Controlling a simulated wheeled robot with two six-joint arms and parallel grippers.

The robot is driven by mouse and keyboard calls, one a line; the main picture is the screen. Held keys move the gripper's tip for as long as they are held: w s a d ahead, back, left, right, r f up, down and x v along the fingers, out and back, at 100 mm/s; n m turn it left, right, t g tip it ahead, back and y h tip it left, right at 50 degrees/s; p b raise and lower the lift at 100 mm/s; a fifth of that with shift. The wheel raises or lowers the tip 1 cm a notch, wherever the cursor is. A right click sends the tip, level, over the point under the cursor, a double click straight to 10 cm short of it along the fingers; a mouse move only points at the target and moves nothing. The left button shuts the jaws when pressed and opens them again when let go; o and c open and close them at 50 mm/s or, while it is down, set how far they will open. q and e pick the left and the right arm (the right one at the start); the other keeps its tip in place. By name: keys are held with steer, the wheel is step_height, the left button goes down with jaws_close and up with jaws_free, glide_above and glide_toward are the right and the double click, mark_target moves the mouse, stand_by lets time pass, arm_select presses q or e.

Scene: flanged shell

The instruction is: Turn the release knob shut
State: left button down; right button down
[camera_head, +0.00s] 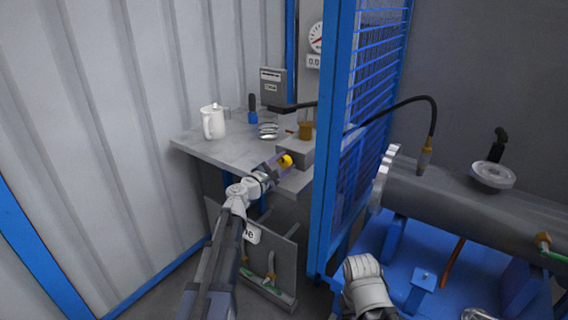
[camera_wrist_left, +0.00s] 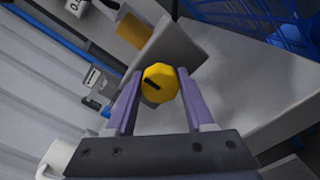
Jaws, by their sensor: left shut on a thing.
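The release knob (camera_wrist_left: 160,83) is yellow with a dark slot-like mark on its face. In the left wrist view it sits between the two purple fingers of my left gripper (camera_wrist_left: 157,100), which is shut on it. In the head view the yellow knob (camera_head: 285,160) shows at the tip of my left gripper (camera_head: 275,165), at the front of a grey block (camera_head: 296,155) by the bench edge. The fingers hide the sides of the knob. At the bottom of the head view a pale part of my right arm shows, but its fingers cannot be made out.
The grey bench (camera_head: 230,148) holds a white jug (camera_head: 212,122), a blue-based tool (camera_head: 252,110) and small metal pieces. A blue mesh guard (camera_head: 335,140) stands right of the block. Beyond it lies a large grey flanged cylinder (camera_head: 460,200) on a blue stand.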

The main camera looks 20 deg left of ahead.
arm_select(q)
steer(key=shift+c, duration=1.4)
jaws_free()
